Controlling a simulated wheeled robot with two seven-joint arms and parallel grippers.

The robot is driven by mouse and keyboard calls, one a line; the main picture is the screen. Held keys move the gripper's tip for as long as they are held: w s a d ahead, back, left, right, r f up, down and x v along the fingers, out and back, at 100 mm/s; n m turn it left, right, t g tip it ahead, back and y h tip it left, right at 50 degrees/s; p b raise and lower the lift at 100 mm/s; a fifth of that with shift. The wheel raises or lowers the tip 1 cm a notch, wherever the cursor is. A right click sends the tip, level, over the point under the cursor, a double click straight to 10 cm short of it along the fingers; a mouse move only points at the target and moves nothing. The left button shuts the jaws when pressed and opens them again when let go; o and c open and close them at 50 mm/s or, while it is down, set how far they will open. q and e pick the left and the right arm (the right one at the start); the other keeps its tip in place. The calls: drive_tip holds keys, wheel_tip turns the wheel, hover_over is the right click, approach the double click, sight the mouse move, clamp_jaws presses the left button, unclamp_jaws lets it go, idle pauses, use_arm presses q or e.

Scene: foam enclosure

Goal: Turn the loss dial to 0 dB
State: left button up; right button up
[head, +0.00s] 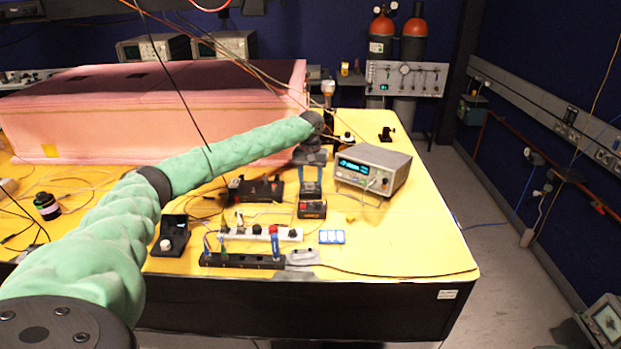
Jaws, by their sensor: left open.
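My left arm reaches in from the left across the yellow table. My left gripper (311,188) points down with its two fingers apart, empty as far as I can tell. It is just behind or above a small dark box (312,210) with an orange-red marking; I cannot tell whether they touch. A black box with a pale round knob (166,244) sits at the left front. No dial marking or dB scale is readable, so I cannot tell which part is the loss dial or where it points. My right gripper is not in view.
A grey bench instrument (374,170) with a lit display stands right of the gripper. A black unit (257,190), a white strip (262,233) and a black strip (240,261) with cables lie nearby. A pink foam enclosure (150,110) fills the back left. The table's right front is mostly clear.

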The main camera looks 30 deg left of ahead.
use_arm(q)
drive_tip(key=shift+f, duration=0.65)
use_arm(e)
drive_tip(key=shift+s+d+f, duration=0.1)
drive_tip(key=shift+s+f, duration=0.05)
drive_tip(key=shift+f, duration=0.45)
use_arm(q)
drive_tip(key=c, duration=1)
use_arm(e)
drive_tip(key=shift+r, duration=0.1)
use_arm(q)
drive_tip(key=shift+r+p, duration=0.1)
drive_tip(key=shift+p, duration=0.25)
